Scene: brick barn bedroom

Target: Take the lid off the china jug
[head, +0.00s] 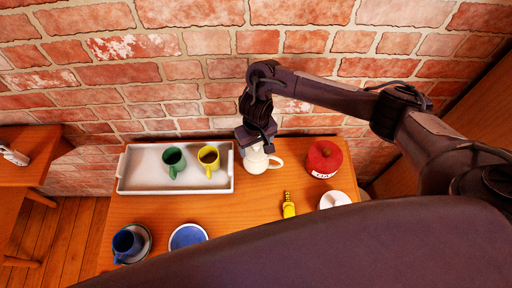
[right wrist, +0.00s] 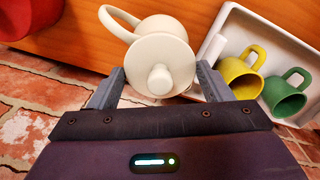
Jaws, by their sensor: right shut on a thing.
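The white china jug (head: 257,164) stands on the wooden table, just right of the tray, with its handle to the right. It also shows in the right wrist view (right wrist: 160,27). Its pale round lid (right wrist: 145,72) has a knob facing the wrist camera. My right gripper (head: 255,146) is over the jug's top. In the right wrist view its fingers (right wrist: 158,87) lie on either side of the lid, shut on it. I cannot tell whether the lid is resting on the jug or slightly raised. My left gripper is not in view.
A white tray (head: 137,171) holds a green mug (head: 172,158) and a yellow mug (head: 208,157). A red canister (head: 324,158), yellow bottle (head: 288,208), white round item (head: 335,199), blue dish (head: 187,236) and blue mug (head: 125,242) surround clear tabletop (head: 240,212). A brick wall stands behind.

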